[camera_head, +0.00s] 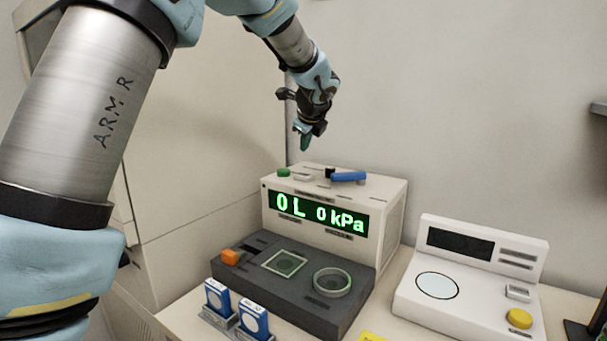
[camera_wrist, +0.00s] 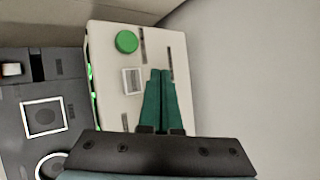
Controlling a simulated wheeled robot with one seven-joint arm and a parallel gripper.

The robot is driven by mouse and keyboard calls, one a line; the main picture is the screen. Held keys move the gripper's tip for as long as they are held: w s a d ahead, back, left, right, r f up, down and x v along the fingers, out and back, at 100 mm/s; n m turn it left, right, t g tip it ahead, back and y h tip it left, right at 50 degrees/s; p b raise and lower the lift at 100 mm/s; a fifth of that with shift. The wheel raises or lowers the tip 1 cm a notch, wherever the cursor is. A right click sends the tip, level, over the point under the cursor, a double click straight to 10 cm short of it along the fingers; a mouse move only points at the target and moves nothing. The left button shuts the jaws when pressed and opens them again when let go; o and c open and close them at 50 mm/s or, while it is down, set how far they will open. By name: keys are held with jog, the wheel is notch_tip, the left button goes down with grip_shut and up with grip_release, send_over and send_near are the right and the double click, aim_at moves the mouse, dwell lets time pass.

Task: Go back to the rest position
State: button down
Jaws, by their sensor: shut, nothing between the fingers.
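My gripper (camera_head: 303,134) hangs in the air above the white machine (camera_head: 390,220), pointing down. In the wrist view its two green fingers (camera_wrist: 161,75) lie together with nothing between them. The machine's green display reads "0 L 0 kPa". On its top are a green button (camera_head: 283,172), which also shows in the wrist view (camera_wrist: 126,41), a small white switch (camera_head: 303,177) and a blue lever (camera_head: 348,176) with a black end. In the wrist view my fingers cover part of the machine's top, and the blue lever is not visible there.
A dark base (camera_head: 320,312) with an orange knob (camera_head: 230,257), a square window and a round ring stands in front. Two blue-and-white boxes (camera_head: 253,319) sit at its front left. A white device (camera_head: 470,285) with a yellow button stands at right. The wall is close behind.

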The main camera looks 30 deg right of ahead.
dwell(0.4)
jog(key=s+a+f+n+g+y, duration=0.1)
jog(key=a+f+n, duration=0.3)
jog(key=a, duration=0.5)
jog(key=a+f+n+g+y, duration=0.1)
jog(key=a+f+n, duration=0.3)
jog(key=a, duration=0.5)
jog(key=s+a+f+n+g+y, duration=0.1)
jog(key=a+f+n+g, duration=0.1)
jog(key=a+n, duration=0.6)
jog(key=s+a+f+n+g, duration=0.1)
jog(key=s+a+f+n, duration=0.2)
jog(key=s+a+n, duration=0.3)
jog(key=s+a+f+n+g, duration=0.2)
jog(key=s+a+f+n, duration=0.2)
jog(key=s+a+n, duration=0.3)
jog(key=s+a, duration=0.3)
jog(key=a, duration=0.2)
jog(key=shift+s+a+f+n, duration=0.15)
jog(key=shift+a+f+n, duration=0.05)
jog(key=shift+a+n, duration=0.1)
